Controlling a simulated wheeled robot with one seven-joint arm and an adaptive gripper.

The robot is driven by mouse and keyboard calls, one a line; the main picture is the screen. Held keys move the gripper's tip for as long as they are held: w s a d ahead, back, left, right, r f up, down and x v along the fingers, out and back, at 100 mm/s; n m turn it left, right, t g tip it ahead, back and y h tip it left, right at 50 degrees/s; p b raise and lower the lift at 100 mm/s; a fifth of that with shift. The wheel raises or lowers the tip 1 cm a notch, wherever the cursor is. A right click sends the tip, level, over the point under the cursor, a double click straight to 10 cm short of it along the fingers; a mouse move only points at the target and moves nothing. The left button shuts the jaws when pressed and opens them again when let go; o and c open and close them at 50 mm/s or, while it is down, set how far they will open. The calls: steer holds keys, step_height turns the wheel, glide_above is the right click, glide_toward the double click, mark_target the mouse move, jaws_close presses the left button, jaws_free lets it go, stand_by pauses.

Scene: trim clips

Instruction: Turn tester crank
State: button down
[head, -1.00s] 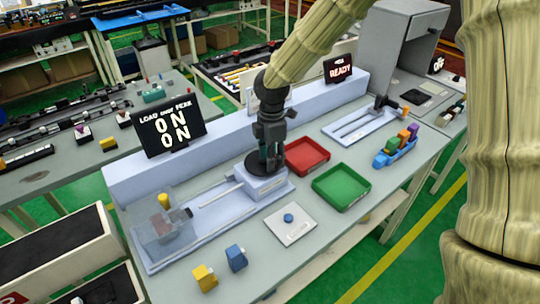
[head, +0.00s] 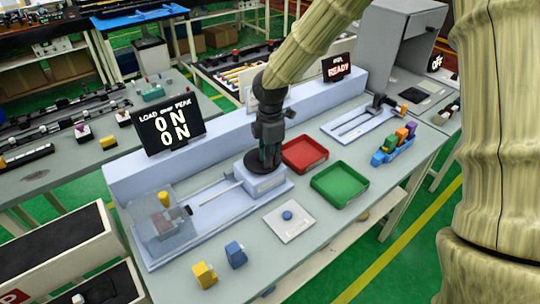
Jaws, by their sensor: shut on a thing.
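The tester (head: 215,208) is a pale blue bench device with a rod running left from its right-hand block (head: 264,183) to a clear-walled box (head: 163,232) with a yellow piece inside. A round black crank disc (head: 262,160) lies on top of the block. My gripper (head: 268,152) points down over this disc and is shut on the crank's handle, which is mostly hidden by the fingers. The tester's display (head: 171,124) reads "LOAD over PEAK", 0N and 0N.
A red tray (head: 305,154) and a green tray (head: 340,185) sit right of the crank. A white plate with a blue button (head: 287,215), a yellow clip (head: 204,275) and a blue clip (head: 235,254) lie in front. A rack of coloured clips (head: 394,146) stands at right.

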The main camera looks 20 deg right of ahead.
mark_target(249, 163)
steer(key=shift+s+f, duration=0.15)
steer(key=shift+s+a+m+p, duration=0.1)
steer(key=shift+a+m+p, duration=0.3)
steer(key=shift+m, duration=0.8)
steer(key=m, duration=0.1)
steer(key=a+m, duration=0.1)
steer(key=m, duration=0.1)
steer(key=shift+a+m+p, duration=0.25)
steer(key=shift+m+p, duration=0.05)
steer(key=shift+p, duration=0.05)
steer(key=m, duration=0.2)
steer(key=a+m, duration=0.1)
steer(key=w+m+p, duration=0.1)
steer(key=m, duration=0.1)
steer(key=shift+a+m, duration=0.3)
steer(key=shift+a, duration=0.1)
steer(key=m, duration=0.1)
steer(key=w+a+m, duration=0.1)
steer(key=m, duration=0.1)
steer(key=shift+p, duration=0.3)
steer(key=shift+w+a+m+p, duration=0.1)
steer(key=shift+w+m, duration=0.2)
steer(key=shift+m, duration=0.55)
steer(key=shift+w+a+m+p, duration=0.1)
steer(key=shift+w+m, duration=0.15)
steer(key=shift+m, duration=0.55)
steer(key=shift+w+a+m+p, duration=0.1)
steer(key=shift+w+m, duration=0.2)
steer(key=shift+m, duration=0.55)
